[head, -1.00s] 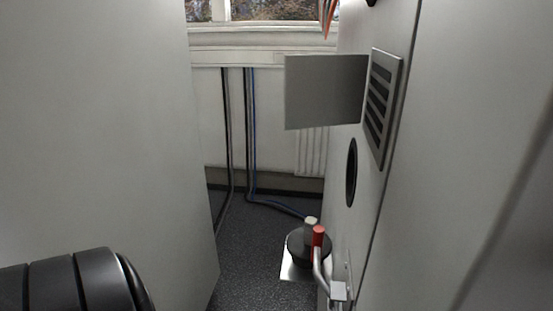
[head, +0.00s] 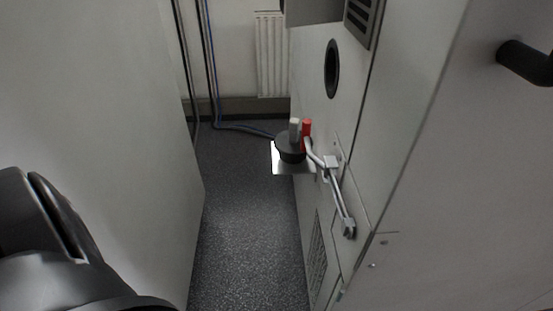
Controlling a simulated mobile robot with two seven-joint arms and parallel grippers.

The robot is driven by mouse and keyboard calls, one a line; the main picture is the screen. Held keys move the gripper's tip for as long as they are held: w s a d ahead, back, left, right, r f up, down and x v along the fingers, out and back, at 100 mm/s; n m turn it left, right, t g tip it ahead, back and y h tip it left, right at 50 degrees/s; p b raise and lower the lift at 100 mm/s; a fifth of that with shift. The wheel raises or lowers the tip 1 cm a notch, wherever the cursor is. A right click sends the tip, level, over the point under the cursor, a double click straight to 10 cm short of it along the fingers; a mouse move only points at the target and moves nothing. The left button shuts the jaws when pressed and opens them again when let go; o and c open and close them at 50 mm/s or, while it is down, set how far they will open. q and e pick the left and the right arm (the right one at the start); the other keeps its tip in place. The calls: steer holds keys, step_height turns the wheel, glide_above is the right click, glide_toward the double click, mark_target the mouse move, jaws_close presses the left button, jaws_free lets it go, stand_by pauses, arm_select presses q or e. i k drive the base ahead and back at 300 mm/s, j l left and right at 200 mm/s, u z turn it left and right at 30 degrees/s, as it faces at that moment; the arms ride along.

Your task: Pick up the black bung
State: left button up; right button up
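The black bung (head: 290,155) rests on a small pale metal shelf (head: 281,168) that juts from the side of the grey cabinet. It is a dark round piece, with a light grey upright piece (head: 294,128) and a red upright piece (head: 306,130) standing at it. The red piece and the silver bracket partly cover its right side. A dark round opening (head: 332,68) is in the cabinet wall above. Neither of my grippers is in view; a black part of my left arm shows at the lower left, far from the bung.
A narrow aisle of dark speckled floor (head: 245,220) runs between a grey panel (head: 110,130) at left and the cabinet (head: 400,150) at right. A silver lever or bracket (head: 340,195) sticks out of the cabinet. A black handle (head: 525,62) juts out at upper right.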

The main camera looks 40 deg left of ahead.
mark_target(286, 143)
steer(key=k+u, duration=0.1)
steer(key=u, duration=0.25)
steer(key=k+u, duration=0.1)
steer(key=u, duration=0.25)
steer(key=k+j+u, duration=0.1)
steer(key=u, duration=0.25)
